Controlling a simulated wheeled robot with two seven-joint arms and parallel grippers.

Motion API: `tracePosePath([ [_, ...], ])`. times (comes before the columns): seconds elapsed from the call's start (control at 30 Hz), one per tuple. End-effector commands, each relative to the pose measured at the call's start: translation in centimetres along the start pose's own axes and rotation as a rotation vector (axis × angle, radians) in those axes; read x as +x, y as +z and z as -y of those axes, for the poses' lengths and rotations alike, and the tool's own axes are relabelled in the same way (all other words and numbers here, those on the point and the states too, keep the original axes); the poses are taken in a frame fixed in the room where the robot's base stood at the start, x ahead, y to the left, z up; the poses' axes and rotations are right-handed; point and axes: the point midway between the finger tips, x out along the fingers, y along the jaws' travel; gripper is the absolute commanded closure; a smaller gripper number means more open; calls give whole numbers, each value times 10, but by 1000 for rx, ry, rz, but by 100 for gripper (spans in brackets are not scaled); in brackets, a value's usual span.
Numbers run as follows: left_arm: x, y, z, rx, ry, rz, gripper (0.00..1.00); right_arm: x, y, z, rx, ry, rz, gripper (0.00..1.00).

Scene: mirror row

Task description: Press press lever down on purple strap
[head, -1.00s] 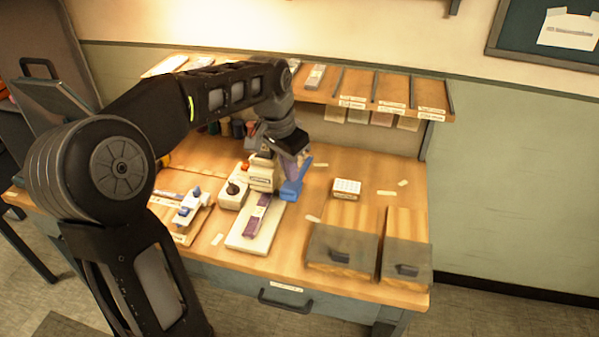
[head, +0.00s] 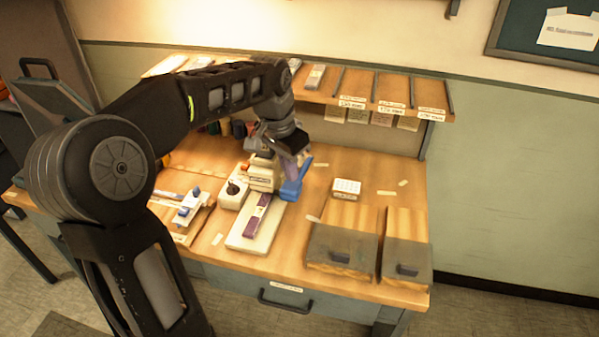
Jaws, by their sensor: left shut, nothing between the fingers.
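The purple strap (head: 257,214) lies along a white base board (head: 244,235) on the bench, below a cream press (head: 263,175). A blue press lever (head: 293,188) stands at the right side of the press. My left gripper (head: 298,160) is shut at the top of the lever, with a purplish piece showing between the gripper and the blue part. I cannot tell whether the fingers touch the lever. My left arm crosses the scene from the left and hides part of the bench back. My right gripper is not in view.
A white control box with a black knob (head: 233,194) stands left of the press. A white and blue fixture (head: 190,208) is further left. A small white gridded block (head: 346,188) and two grey-covered boards (head: 343,250) lie right. A shelf (head: 385,88) runs behind.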

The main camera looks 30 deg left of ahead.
Motion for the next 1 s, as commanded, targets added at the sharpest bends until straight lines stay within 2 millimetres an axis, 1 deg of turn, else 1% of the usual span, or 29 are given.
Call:
tracePosePath([
  [0.27,2,0,0,0,0,0,100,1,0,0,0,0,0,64],
  [1.0,38,8,0,0,1,1,100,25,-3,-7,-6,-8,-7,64],
])
